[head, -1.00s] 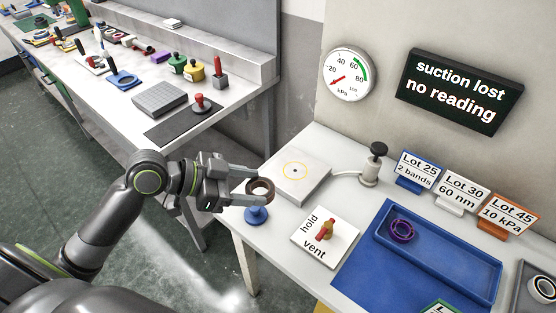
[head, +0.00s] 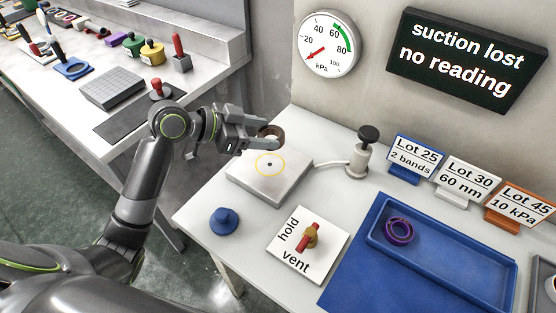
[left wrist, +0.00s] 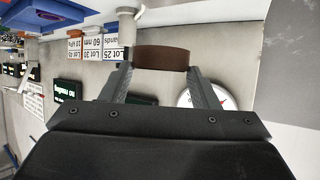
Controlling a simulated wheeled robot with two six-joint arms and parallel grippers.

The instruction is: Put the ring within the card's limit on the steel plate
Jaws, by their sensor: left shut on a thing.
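My left gripper (head: 266,137) is shut on a brown ring (head: 273,130), which it holds in the air by the back part of the steel plate (head: 262,190). The ring also shows between the fingers in the left wrist view (left wrist: 160,58). The plate is bare, with a yellow circle around a dark dot on top. Three cards stand at the back right: Lot 25, 2 bands (head: 414,158); Lot 30, 60 nm (head: 466,181); Lot 45, 10 kPa (head: 520,206). My right gripper is not in view.
A black-topped fitting (head: 362,155) joins the plate by a tube. The display (head: 462,60) reads "suction lost no reading"; the gauge (head: 328,44) points low.

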